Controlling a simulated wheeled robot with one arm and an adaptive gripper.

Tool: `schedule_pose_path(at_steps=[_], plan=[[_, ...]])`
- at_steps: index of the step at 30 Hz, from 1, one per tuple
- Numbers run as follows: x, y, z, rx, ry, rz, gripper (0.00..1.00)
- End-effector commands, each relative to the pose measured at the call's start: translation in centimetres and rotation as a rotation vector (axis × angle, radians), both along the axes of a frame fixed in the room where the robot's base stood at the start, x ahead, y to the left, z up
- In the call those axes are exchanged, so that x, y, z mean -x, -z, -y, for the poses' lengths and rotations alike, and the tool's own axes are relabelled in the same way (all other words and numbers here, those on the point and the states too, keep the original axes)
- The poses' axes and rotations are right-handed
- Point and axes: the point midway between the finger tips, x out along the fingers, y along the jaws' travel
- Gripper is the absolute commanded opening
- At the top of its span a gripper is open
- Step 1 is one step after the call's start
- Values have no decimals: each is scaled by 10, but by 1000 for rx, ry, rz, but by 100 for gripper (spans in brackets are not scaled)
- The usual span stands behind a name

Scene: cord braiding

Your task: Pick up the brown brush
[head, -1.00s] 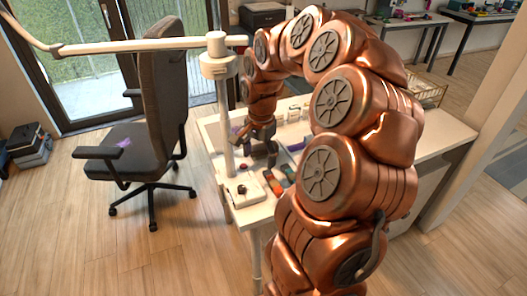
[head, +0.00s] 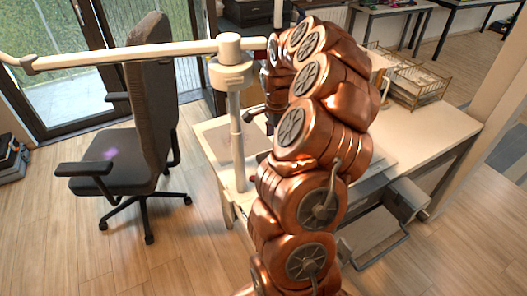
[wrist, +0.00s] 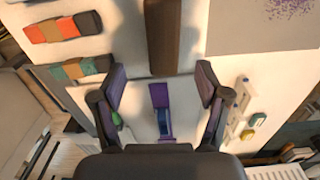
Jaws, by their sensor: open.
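A long brown piece (wrist: 172,38), which looks like the brown brush, lies on the pale tabletop at the top centre of the wrist view, its upper end cut off by the frame. My gripper (wrist: 161,80) is open, its two fingers spread below the brown piece's near end in the picture. A purple and blue strip (wrist: 160,108) shows between the fingers; I cannot tell whether it touches them. In the head view my arm hides the brown piece and most of the gripper.
In the wrist view, rows of coloured blocks (wrist: 55,28) lie upper left and a grey sheet (wrist: 262,25) upper right. In the head view a white post (head: 237,125) stands on the desk (head: 425,128) beside my arm. A black chair (head: 148,105) is at left.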

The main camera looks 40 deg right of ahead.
Motion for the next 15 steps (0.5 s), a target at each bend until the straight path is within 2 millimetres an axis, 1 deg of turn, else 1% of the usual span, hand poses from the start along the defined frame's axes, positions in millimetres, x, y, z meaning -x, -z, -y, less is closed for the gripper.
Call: schedule_pose_path(at_steps=[4, 10, 13, 15], plan=[[3, 7, 2, -2, 8, -3, 75], [6, 25, 7, -1, 19, 0, 75], [6, 31, 7, -1, 19, -1, 75], [7, 39, 6, -3, 17, -3, 75]])
